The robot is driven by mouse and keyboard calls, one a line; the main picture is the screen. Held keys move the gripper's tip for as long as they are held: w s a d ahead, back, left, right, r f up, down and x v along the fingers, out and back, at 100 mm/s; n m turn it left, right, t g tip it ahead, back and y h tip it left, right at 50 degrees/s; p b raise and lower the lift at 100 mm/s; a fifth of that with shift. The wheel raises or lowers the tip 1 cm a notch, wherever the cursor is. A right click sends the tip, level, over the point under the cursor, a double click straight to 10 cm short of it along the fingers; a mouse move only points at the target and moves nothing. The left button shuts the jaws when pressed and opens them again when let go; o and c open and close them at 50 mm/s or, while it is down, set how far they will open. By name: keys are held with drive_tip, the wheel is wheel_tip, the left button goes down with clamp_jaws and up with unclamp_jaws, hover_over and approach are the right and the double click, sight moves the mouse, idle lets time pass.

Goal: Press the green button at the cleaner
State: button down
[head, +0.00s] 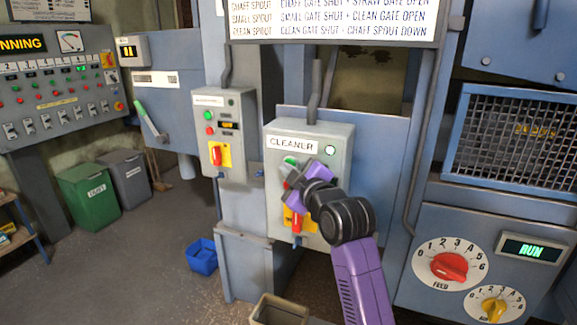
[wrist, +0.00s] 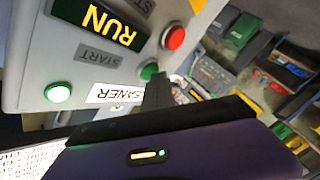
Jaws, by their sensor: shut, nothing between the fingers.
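The grey cleaner box (head: 338,195) hangs on a blue post right of the head view's middle, with its white CLEANER label at the top. My gripper (head: 287,170) is shut and empty, its tips at the upper left of the box's face. The green button (head: 290,160) shows just above the tips. In the wrist view the green button (wrist: 149,71) lies right beside the dark fingertips (wrist: 158,86); I cannot tell whether they touch. A red button (wrist: 173,37), a RUN display (wrist: 100,22) and a lit green lamp (wrist: 58,93) are also on the box.
A red-and-yellow switch (head: 297,222) sits low on the cleaner box, partly behind my arm. Another control box (head: 236,145) stands to the left. A feed panel (head: 440,230) is at right. A blue bucket (head: 202,258) and a green bin (head: 90,198) stand on the floor.

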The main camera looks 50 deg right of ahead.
idle(0.6)
drive_tip(key=shift+s+a+p, duration=0.3)
drive_tip(key=shift+s+a, duration=0.05)
drive_tip(key=shift+a, duration=0.4)
drive_tip(key=shift+a, duration=0.1)
drive_tip(key=shift+s+a+p, duration=0.2)
drive_tip(key=shift+s+a, duration=0.1)
drive_tip(key=shift+a, duration=0.45)
drive_tip(key=shift+s+a+p, duration=0.2)
drive_tip(key=shift+s+a, duration=0.05)
drive_tip(key=shift+a, duration=0.5)
drive_tip(key=shift+s+a+p, duration=0.2)
drive_tip(key=shift+s+a, duration=0.1)
drive_tip(key=shift+a, duration=0.45)
